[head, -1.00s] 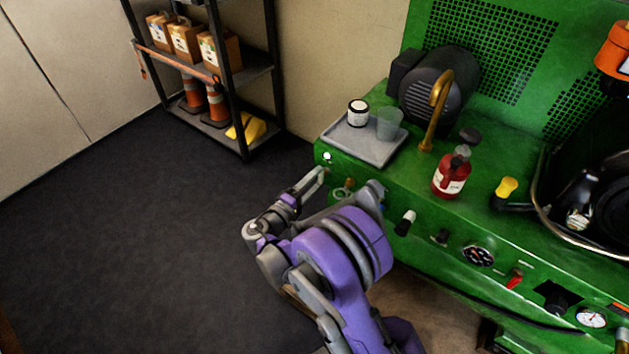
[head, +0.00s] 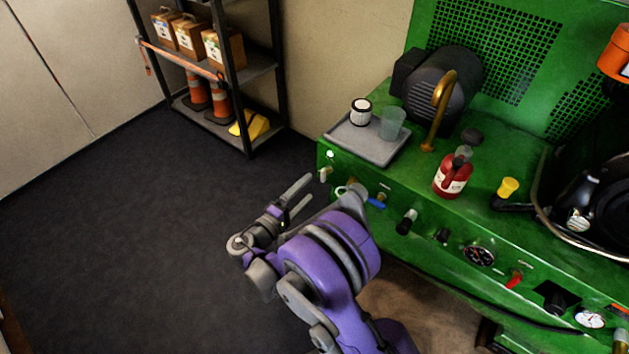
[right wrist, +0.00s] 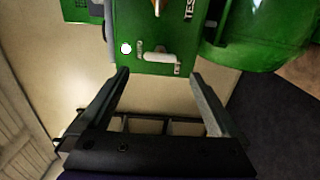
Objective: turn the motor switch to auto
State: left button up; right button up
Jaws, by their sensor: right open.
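A pale lever switch (head: 325,173), which looks like the motor switch, is on the left end of the green machine's front panel, below a small white light. In the right wrist view the switch (right wrist: 158,56) has its handle lying nearly crosswise, with small labels beside it too small to read. My right gripper (head: 308,188) is open and empty, just in front of the panel and apart from the switch. In the right wrist view its fingertips (right wrist: 160,73) stand either side of the switch, nearer the camera. My left gripper is not in view.
The green machine (head: 415,170) carries a grey tray (head: 365,142), a red bottle (head: 452,178) and a brass pipe (head: 440,100). A blue-handled valve (head: 378,201) and several knobs are right of the switch. A shelf (head: 262,68) stands behind; the dark floor (head: 120,230) at left is clear.

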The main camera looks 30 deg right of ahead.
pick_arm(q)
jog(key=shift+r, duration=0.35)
pick_arm(e)
jog(key=v, duration=0.5)
jog(key=s+d+r+m+g+y, duration=0.1)
jog(key=s+d+g+y, duration=0.3)
jog(key=s+y, duration=0.55)
jog(key=s+a+m+y, duration=0.1)
jog(key=s+a+y, duration=0.1)
jog(key=s, duration=0.3)
jog(key=s+a+m+t+y, duration=0.1)
jog(key=s+a+y, duration=0.2)
jog(key=s, duration=0.3)
jog(key=s+a+m+y, duration=0.1)
jog(key=s+a+y, duration=0.1)
jog(key=s, duration=0.3)
pick_arm(q)
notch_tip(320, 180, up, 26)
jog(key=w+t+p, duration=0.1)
jog(key=p, duration=2.2)
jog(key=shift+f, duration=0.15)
pick_arm(e)
notch_tip(320, 180, up, 25)
jog(key=t, duration=0.1)
jog(key=shift+w+a+m+t, duration=0.25)
jog(key=shift+w+m+t, duration=0.05)
jog(key=shift+w, duration=0.1)
